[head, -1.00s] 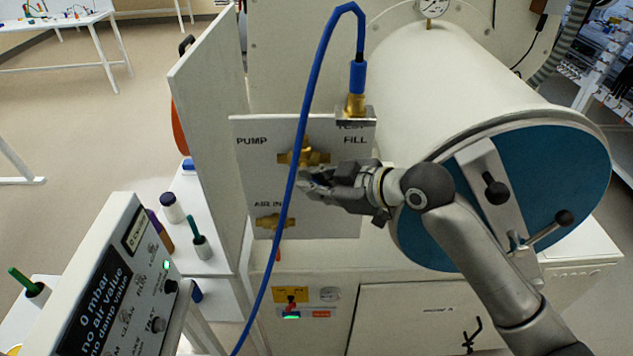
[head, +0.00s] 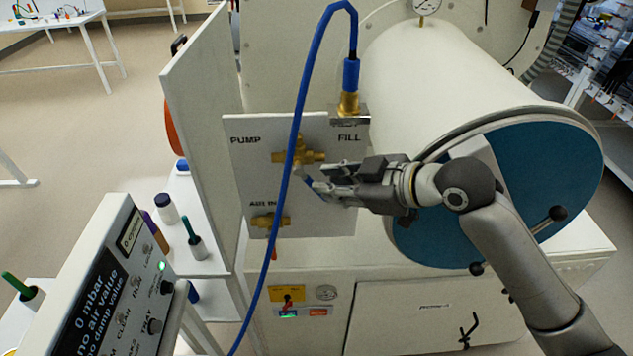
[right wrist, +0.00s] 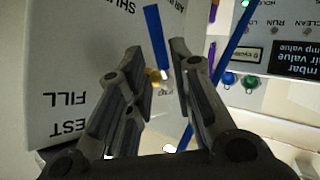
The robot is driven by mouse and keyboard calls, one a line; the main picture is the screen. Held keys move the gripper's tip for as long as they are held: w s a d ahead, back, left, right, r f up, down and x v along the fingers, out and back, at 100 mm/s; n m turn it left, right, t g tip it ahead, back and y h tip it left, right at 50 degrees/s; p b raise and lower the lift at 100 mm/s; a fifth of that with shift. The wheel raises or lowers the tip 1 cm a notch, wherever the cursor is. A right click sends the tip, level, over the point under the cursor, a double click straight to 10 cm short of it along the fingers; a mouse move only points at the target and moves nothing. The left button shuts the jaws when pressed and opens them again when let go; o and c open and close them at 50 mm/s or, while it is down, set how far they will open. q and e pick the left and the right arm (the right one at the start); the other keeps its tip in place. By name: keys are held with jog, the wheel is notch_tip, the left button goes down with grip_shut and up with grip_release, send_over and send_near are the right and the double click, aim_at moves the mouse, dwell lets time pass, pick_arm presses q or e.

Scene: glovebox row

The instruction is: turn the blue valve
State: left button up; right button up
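The blue valve handle (head: 314,187) shows as a short blue piece at my right gripper's fingertips, in front of the upright white panel (head: 250,180). A brass valve body (head: 298,157) sits above it beside the PUMP label. In the right wrist view the blue handle (right wrist: 156,40) is a flat blue bar running to a brass fitting (right wrist: 154,75), between the fingers as seen. My right gripper (head: 318,182) is open, with a gap between its fingertips in the right wrist view (right wrist: 163,55). I cannot tell whether a finger touches the handle. My left gripper is not in view.
A blue hose (head: 294,150) arches from the brass FILL fitting (head: 349,103) down across the panel, close to the fingertips. A second brass valve (head: 268,221) sits at AIR IN. The chamber door (head: 550,170) is behind my right arm. A control box (head: 110,290) stands front left.

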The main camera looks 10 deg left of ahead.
jog(key=v, duration=0.6)
